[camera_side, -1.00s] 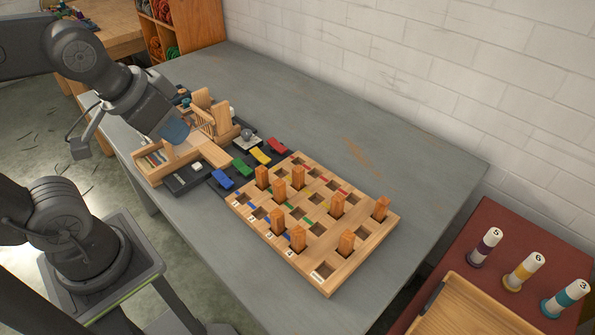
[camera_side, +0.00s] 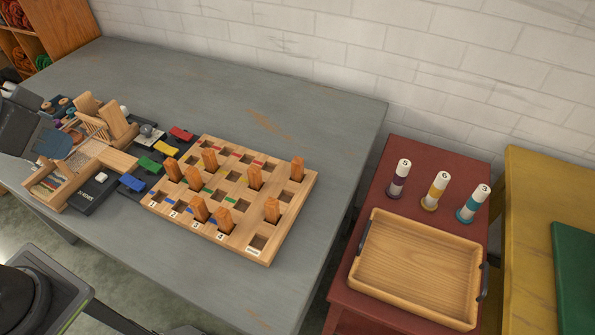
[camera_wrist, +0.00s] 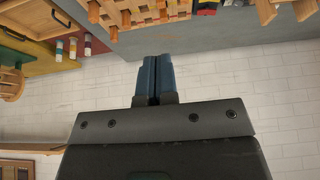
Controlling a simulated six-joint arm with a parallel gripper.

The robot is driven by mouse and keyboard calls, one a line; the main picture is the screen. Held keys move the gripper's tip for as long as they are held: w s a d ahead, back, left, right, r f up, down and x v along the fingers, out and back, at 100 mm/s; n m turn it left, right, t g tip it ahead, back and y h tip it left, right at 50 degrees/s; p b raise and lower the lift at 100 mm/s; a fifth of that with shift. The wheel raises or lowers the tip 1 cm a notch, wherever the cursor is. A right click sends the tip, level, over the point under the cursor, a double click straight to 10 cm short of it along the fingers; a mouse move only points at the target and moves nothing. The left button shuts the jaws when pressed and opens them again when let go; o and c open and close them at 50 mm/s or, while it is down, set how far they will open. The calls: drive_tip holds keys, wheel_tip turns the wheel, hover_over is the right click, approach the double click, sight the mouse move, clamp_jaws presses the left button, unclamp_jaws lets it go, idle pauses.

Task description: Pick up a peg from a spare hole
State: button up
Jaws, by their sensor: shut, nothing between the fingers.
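The wooden peg board (camera_side: 298,203) lies on the grey table in the side view. Its rows are numbered 1 to 4, plus a labelled row along the right edge. In that right-edge row, one upright orange-brown peg (camera_side: 271,208) stands near the front and another peg (camera_side: 297,167) at the far end. The front hole (camera_side: 258,242) and the hole between them are empty. Several other pegs stand in the numbered rows. My gripper (camera_wrist: 152,79) shows in the wrist view, its blue fingers together and empty. In the side view, my arm's dark end is at the left edge, away from the board.
A wooden device (camera_side: 75,165) and coloured blocks stand left of the board. A red table (camera_side: 340,285) holds a wooden tray (camera_side: 415,310) and three banded cylinders (camera_side: 436,190). A yellow table (camera_side: 525,230) stands at the far right. Grey table behind the board is clear.

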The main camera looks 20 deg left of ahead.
drive_tip(key=o, duration=1)
drive_tip(key=shift+w, duration=0.1)
drive_tip(key=g, duration=0.1)
hover_over(297, 161)
drive_tip(key=s, duration=0.2)
wheel_tip(297, 161, down, 20)
drive_tip(key=shift+w+a+f, duration=0.1)
drive_tip(key=shift+a+f, duration=0.05)
drive_tip(key=shift+f, duration=0.05)
drive_tip(key=shift+x, duration=3.05)
